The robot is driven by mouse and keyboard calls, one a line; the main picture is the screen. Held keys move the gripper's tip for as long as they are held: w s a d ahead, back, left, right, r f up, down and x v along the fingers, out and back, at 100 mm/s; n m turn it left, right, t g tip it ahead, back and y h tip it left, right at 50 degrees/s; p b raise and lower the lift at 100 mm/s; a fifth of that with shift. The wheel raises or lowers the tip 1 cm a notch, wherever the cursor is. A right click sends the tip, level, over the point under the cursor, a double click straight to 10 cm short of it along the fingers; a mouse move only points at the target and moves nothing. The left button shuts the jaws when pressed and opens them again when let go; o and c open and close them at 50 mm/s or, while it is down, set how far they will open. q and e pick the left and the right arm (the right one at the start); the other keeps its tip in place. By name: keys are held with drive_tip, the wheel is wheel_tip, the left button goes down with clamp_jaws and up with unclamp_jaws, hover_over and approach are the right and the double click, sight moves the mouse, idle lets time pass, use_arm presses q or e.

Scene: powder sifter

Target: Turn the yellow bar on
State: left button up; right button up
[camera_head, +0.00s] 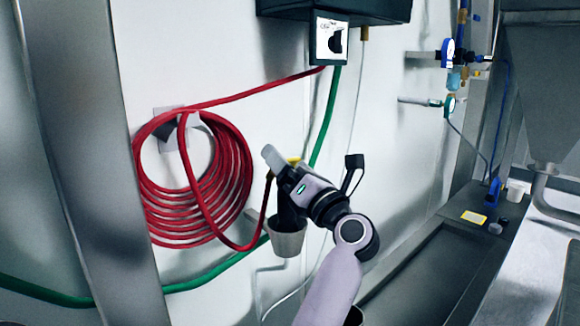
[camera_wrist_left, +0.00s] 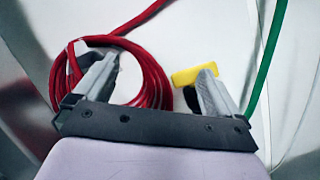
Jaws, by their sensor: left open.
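The yellow bar (camera_wrist_left: 190,76) shows in the left wrist view, close to the right-hand finger and partly overlapped by it. A dark part sits under the bar. In the head view only a small piece of the yellow bar (camera_head: 293,161) shows behind my gripper; the rest is hidden. My left gripper (camera_wrist_left: 155,80) is open, with a wide gap between its fingers. It also shows in the head view (camera_head: 275,165), in front of the wall at the bar. Whether a finger touches the bar, I cannot tell. My right gripper is not in view.
A coiled red hose (camera_head: 240,185) hangs on the wall left of my gripper. A grey cup (camera_head: 287,240) is below it. A green hose (camera_head: 327,120) runs down from a switch box (camera_head: 330,40). A metal post (camera_head: 85,130) stands at left, gauges (camera_head: 448,52) at right.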

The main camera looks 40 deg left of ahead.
sight(289, 161)
use_arm(q)
drive_tip(key=w+a+n+h, duration=0.1)
drive_tip(key=n+h, duration=0.1)
drive_tip(key=w+a+f+n+h, duration=0.1)
drive_tip(key=w+a+h, duration=0.1)
drive_tip(key=h, duration=0.1)
drive_tip(key=w+a+n+h, duration=0.1)
drive_tip(key=n+h, duration=0.1)
drive_tip(key=h, duration=0.1)
drive_tip(key=shift+w+a+f+n+g, duration=0.2)
drive_tip(key=shift+w+a+n+g, duration=0.05)
drive_tip(key=shift+w+n+g, duration=0.1)
drive_tip(key=c, duration=1.1)
